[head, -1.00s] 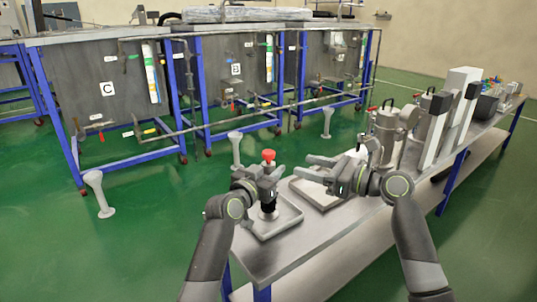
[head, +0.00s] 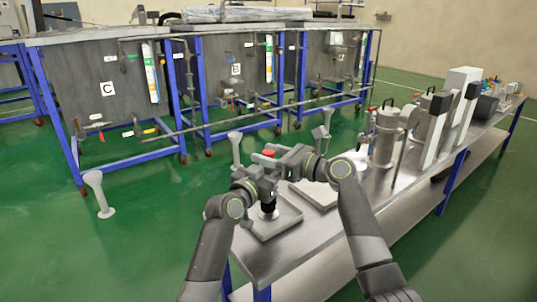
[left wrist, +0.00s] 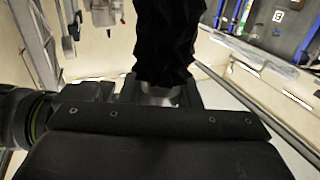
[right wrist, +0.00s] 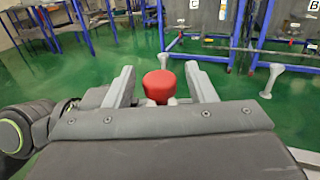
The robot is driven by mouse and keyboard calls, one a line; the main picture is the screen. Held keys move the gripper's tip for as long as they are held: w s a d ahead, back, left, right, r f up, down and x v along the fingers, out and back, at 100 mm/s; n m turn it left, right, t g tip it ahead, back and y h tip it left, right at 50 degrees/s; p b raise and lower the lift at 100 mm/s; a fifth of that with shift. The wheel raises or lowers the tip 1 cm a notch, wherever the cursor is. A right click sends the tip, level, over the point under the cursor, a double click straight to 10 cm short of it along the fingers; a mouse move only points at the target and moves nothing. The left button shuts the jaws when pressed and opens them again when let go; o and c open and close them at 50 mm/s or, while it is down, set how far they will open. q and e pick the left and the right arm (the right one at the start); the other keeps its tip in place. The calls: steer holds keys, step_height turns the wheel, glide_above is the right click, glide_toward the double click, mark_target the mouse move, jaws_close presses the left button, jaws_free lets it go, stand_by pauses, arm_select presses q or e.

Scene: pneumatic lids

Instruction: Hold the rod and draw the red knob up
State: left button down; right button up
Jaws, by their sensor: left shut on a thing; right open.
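The red knob (head: 268,153) tops the upright rod, whose dark lower part (head: 268,210) shows under my left gripper in the head view. My left gripper (head: 266,180) is shut on the rod below the knob. A black ribbed body (left wrist: 165,45) fills the top middle of the left wrist view and hides the fingertips there. My right gripper (right wrist: 163,78) is open. In the right wrist view the red knob (right wrist: 160,86) sits between its two spread fingers, with a visible gap on each side.
A metal tray (head: 290,222) lies under the rod on the steel bench (head: 300,255). A second tray (head: 318,196) lies beside it. A metal canister (head: 383,140) and white columns (head: 437,135) stand farther right. Blue-framed benches are behind, across green floor.

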mark_target(269, 151)
steer(key=shift+c, duration=0.2)
jaws_close()
step_height(269, 151, up, 12)
steer(key=shift+r, duration=0.2)
stand_by(0.3)
steer(key=shift+o, duration=0.2)
jaws_free()
steer(key=shift+f, duration=0.1)
steer(key=v, duration=1.2)
